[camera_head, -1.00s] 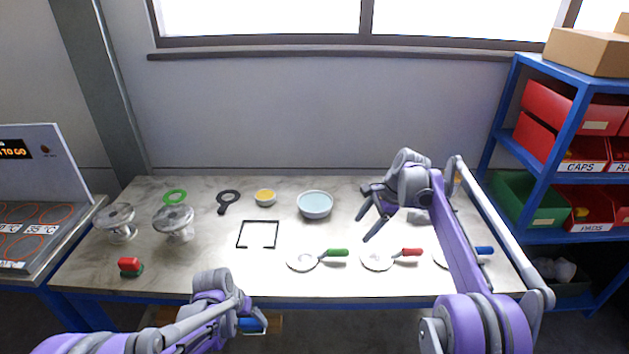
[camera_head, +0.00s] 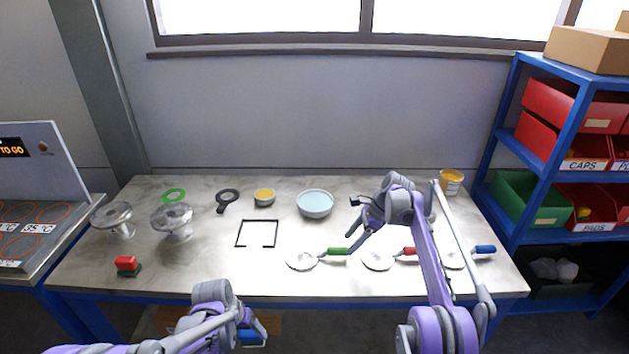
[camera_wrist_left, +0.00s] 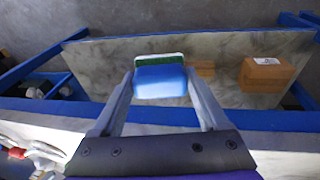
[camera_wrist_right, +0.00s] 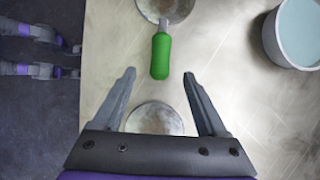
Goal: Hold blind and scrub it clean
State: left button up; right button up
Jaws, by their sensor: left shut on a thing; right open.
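Three round pale blinds lie in a row on the bench: one with a green handle (camera_head: 337,251), one with a red handle (camera_head: 408,251), one with a blue handle (camera_head: 485,249). My left gripper (camera_head: 254,329) is in front of the bench's front edge, shut on a blue scrub pad (camera_wrist_left: 160,82) with a green scouring face. My right gripper (camera_wrist_right: 158,73) is open and empty above the bench. In the right wrist view the green handle (camera_wrist_right: 161,55) lies just ahead of its fingertips, and a blind's disc (camera_wrist_right: 155,118) shows between the fingers. My right arm partly hides the red-handled and blue-handled blinds.
A pale blue bowl (camera_head: 315,204), a yellow-topped tin (camera_head: 264,197) and a yellow tub (camera_head: 451,181) stand at the back. A black square outline (camera_head: 257,233) marks the bench. Two flanged vessels (camera_head: 172,219) and a red-green block (camera_head: 127,265) are left.

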aim_at(345, 248)
jog(key=x, duration=0.5)
jog(key=shift+a+f+b, duration=0.15)
jog(key=shift+f+b, duration=0.15)
jog(key=shift+b, duration=0.1)
grip_shut()
dwell(0.9)
